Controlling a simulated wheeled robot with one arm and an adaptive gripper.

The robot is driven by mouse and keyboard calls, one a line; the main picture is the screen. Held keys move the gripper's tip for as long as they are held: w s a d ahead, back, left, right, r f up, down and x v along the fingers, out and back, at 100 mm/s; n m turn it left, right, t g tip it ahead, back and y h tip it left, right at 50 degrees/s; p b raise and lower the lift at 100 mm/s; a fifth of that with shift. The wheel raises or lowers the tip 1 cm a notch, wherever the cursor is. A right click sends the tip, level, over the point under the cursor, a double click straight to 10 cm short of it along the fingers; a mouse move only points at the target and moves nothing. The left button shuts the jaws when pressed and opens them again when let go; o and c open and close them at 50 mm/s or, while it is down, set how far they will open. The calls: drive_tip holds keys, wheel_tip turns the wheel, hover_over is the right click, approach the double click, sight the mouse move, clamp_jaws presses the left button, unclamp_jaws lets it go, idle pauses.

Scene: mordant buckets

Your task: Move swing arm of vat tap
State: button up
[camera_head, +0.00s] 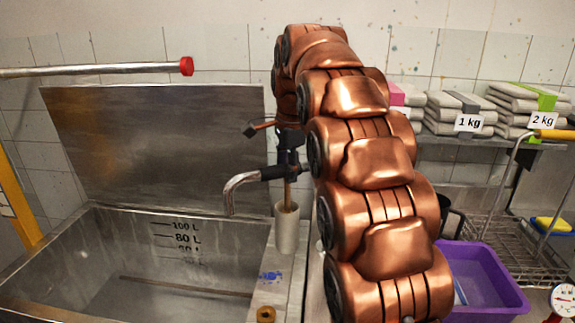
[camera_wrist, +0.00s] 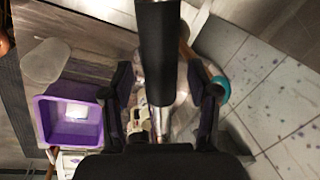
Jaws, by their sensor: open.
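The vat (camera_head: 190,218) is a grey metal tub with litre marks and a raised lid at left. The tap's swing arm (camera_head: 240,182) reaches over its right side, with a curved chrome spout and a black sleeve. My gripper is partly hidden by my copper arm in the head view; a dark part of it seems to show just above the sleeve. In the wrist view my gripper (camera_wrist: 162,98) is open. A black sleeve with a chrome end, apparently the swing arm (camera_wrist: 156,50), runs between its fingers, with gaps visible at both sides. I cannot tell its depth.
A grey cylinder (camera_head: 287,229) holding a wooden handle stands below the tap. A pole with a red tip (camera_head: 186,67) crosses above the vat. A purple basin (camera_head: 482,280) and a wire rack (camera_head: 500,240) are at right. A shelf above holds folded cloth stacks (camera_head: 460,115).

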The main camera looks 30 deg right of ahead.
clamp_jaws()
idle(0.6)
